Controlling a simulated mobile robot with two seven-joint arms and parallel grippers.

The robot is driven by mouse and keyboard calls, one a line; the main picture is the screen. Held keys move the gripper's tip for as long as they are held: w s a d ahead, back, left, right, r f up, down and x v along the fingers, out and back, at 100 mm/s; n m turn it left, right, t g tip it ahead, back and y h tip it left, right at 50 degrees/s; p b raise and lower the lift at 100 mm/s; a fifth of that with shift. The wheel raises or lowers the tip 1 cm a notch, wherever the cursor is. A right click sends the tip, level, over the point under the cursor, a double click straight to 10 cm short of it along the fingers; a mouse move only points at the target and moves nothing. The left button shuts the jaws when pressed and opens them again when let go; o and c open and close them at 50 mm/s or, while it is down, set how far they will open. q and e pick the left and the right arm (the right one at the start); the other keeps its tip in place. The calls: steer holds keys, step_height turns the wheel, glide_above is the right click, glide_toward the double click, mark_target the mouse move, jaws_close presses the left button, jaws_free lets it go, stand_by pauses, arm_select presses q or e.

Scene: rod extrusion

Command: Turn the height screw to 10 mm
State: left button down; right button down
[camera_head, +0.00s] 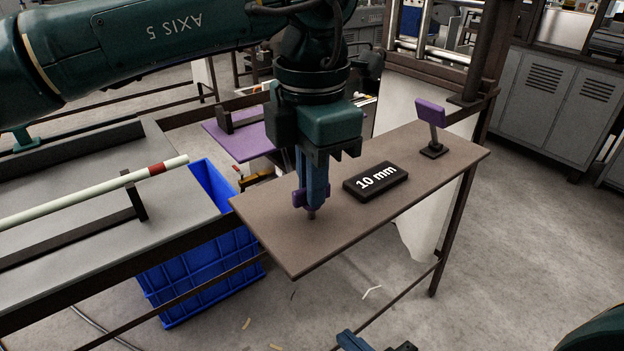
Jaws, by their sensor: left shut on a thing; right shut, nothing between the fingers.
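My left gripper (312,196) points straight down over the brown table (295,250). Most of that part is hidden by the fingers. A short dark stub shows below the fingers at the tabletop. A black block marked "10 mm" (376,182) lies on the table just right of the gripper, apart from it. My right gripper (372,345) is only partly in view at the bottom edge, below the table, shut and empty.
A purple plate on a dark stand (432,116) is at the table's far right. At left, a pale rod with a red band (155,169) lies across a dark support. A blue crate (200,277) stands below it. The table's front half is clear.

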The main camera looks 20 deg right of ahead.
arm_select(q)
steer(key=shift+r+n, duration=0.1)
steer(key=shift+n, duration=0.8)
steer(key=c, duration=1.5)
jaws_free()
